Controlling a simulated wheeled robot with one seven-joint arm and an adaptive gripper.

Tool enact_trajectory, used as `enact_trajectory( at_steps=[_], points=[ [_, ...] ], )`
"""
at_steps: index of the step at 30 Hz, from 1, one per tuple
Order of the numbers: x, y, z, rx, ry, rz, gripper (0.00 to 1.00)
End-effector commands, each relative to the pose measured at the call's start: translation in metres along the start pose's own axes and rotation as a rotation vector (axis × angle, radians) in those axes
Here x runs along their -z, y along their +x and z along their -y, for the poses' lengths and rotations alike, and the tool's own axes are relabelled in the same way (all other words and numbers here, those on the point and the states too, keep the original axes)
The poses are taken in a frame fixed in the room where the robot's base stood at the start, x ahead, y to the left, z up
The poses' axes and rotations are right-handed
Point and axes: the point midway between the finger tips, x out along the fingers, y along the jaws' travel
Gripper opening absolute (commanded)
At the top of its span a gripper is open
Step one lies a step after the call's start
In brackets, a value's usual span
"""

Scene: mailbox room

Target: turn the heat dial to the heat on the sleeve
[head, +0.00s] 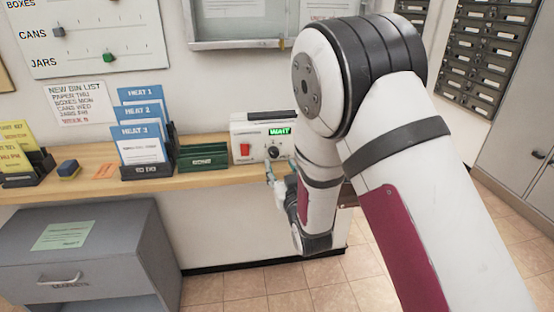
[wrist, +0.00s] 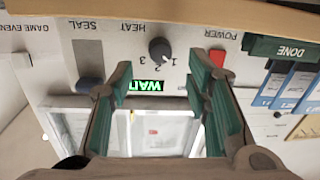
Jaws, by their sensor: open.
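The white machine (head: 249,126) stands on the counter, with a green WAIT display (head: 280,131) and a red power switch (head: 244,149). Its dark round heat dial (head: 273,152) also shows in the wrist view (wrist: 159,50), upside down, with 1, 2 and 3 around it. I cannot clearly tell where its pointer is set. Blue sleeves marked HEAT 1 (head: 141,93), HEAT 2 (head: 138,112) and HEAT 3 (head: 135,132) stand in the TO DO rack (head: 147,171). My gripper (wrist: 160,76) is open and empty before the machine, its fingers apart on either side of the dial in view.
A green DONE tray (head: 203,157) stands between the rack and the machine. A SEAL control (wrist: 88,65) is on the machine's face. A grey cabinet (head: 130,230) stands below the counter (head: 215,178).

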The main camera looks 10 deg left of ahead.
Motion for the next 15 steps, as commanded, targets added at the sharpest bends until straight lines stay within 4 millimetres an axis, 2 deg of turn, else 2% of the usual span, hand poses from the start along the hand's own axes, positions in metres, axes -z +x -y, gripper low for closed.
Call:
enact_trajectory(
  at_steps=[1, 6, 10, 15],
  points=[
    [0.000, 0.010, 0.000, 0.001, 0.000, -0.002, 0.44],
    [-0.001, 0.035, 0.000, 0.001, 0.000, 0.000, 0.44],
    [-0.001, 0.047, 0.000, 0.000, 0.000, 0.001, 0.44],
    [-0.001, 0.052, 0.000, 0.000, -0.001, 0.001, 0.44]
  ],
)
